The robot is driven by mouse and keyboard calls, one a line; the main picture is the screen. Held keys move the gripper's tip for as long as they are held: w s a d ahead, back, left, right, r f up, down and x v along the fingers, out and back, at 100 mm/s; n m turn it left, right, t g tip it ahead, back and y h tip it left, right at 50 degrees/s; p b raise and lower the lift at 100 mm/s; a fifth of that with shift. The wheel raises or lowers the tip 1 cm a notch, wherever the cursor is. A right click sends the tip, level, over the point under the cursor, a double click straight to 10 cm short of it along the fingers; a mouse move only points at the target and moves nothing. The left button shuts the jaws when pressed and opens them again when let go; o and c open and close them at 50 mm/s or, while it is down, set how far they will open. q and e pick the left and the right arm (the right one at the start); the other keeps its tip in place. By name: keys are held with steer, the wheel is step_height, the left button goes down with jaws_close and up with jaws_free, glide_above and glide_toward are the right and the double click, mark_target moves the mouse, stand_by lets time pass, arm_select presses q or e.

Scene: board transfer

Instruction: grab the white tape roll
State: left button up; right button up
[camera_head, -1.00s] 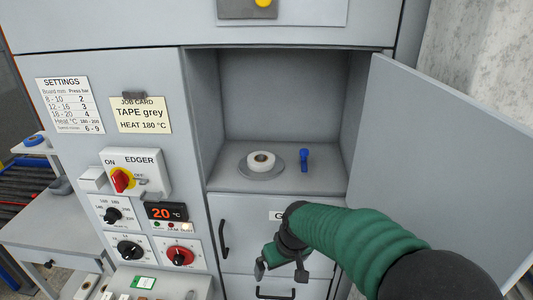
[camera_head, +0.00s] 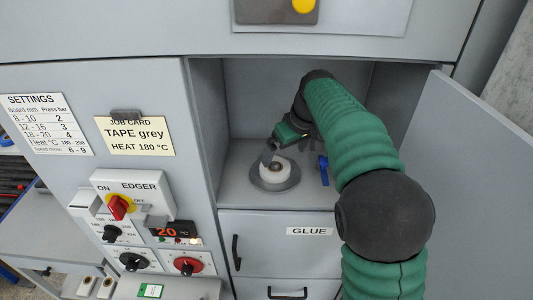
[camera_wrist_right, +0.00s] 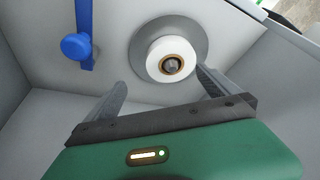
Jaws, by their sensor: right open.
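The white tape roll (camera_head: 274,171) lies flat on a grey round plate (camera_head: 292,181) inside the open cabinet compartment. In the right wrist view, the roll (camera_wrist_right: 157,58) shows its brown core on a peg, with the plate (camera_wrist_right: 197,32) around it. My right gripper (camera_head: 270,154) reaches into the compartment and is above the roll in the head view. In the right wrist view, the fingers of my gripper (camera_wrist_right: 165,88) are apart and empty. One finger is close to the roll's right edge; I cannot tell if they touch. My left gripper is not in view.
A blue handle-like part (camera_head: 323,170) stands right of the roll on the compartment floor. The cabinet door (camera_head: 455,130) is open on the right. A GLUE drawer (camera_head: 275,245) is below. The control panel and job card (camera_head: 134,136), reading TAPE grey, are left.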

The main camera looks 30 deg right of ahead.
mark_target(276, 167)
steer(key=shift+w+a+f, duration=0.1)
steer(key=shift+w+a, duration=0.2)
steer(key=s+a+p, duration=0.1)
steer(key=s+a+f+p, duration=0.1)
steer(key=a, duration=0.1)
steer(key=shift+s, duration=0.15)
steer(key=p+x, duration=0.1)
steer(key=x, duration=0.2)
steer(key=shift+w+d+f, duration=0.75)
steer(key=shift+w, duration=0.15)
steer(key=shift+d, duration=0.15)
steer(key=shift+c, duration=1.3)
steer(key=shift+s, duration=0.25)
steer(key=shift+c, duration=1.2)
steer(key=shift+d, duration=0.1)
steer(key=shift+c, duration=1.1)
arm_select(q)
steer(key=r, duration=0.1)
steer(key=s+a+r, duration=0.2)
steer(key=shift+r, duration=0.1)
arm_select(e)
steer(key=shift+a+r, duration=0.15)
steer(key=shift+a, duration=0.3)
steer(key=c, duration=0.7)
